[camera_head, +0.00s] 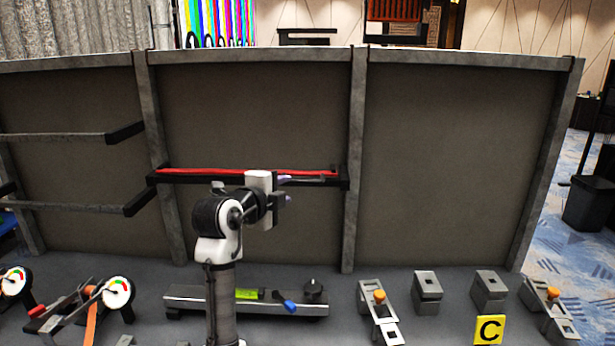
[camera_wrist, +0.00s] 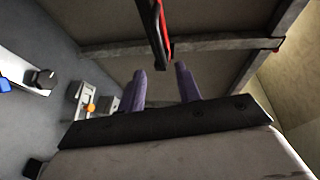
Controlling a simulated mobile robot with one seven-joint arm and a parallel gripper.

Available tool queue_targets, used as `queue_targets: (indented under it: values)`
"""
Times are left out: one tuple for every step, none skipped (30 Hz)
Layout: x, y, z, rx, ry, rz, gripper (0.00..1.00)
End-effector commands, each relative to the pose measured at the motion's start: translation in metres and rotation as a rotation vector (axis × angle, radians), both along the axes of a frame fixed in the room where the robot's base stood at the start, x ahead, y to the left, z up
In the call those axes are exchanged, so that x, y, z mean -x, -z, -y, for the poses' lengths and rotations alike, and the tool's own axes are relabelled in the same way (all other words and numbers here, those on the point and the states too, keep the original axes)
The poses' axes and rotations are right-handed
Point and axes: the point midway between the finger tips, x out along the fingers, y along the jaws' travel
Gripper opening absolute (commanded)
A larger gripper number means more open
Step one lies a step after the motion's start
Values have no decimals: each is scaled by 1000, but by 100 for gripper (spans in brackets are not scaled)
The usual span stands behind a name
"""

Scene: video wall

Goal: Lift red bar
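The red bar (camera_head: 230,171) is long and thin and lies level along a black support rail (camera_head: 215,179) on the middle wall panel. My gripper (camera_head: 290,189) is in front of the rail, right of its middle, and partly covers the bar. In the wrist view, my gripper (camera_wrist: 161,72) shows two purple fingers spread apart with nothing held between them. The red bar (camera_wrist: 167,22) shows there as a red strip along a black piece, beyond the fingertips and roughly in line with the gap. Contact cannot be told.
A grey post (camera_head: 355,225) stands at the right end of the rail. Two grey bars (camera_head: 70,137) stick out on the left panel. The right panel is bare.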

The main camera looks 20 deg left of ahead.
Motion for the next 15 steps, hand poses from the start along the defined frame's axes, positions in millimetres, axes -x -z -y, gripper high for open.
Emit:
queue_targets:
  values:
    - [-12,-2,3,2,3,-3,34]
    - [-18,-1,4,3,4,-3,34]
    - [-27,1,5,3,3,-4,34]
    - [-33,1,5,2,3,-2,34]
    - [-40,3,6,3,3,-3,34]
    - [-48,4,7,3,2,-2,34]
    - [-54,6,8,3,2,-3,34]
    - [-60,7,9,3,2,-1,34]
    - [-67,8,9,3,3,-2,34]
    - [-72,10,10,2,2,-1,34]
    - [-77,11,10,3,1,-2,34]
    - [-82,12,11,2,0,0,34]
    - [-86,13,11,2,1,-1,34]
    - [-89,14,12,2,1,0,34]
    - [-93,15,12,1,0,1,34]
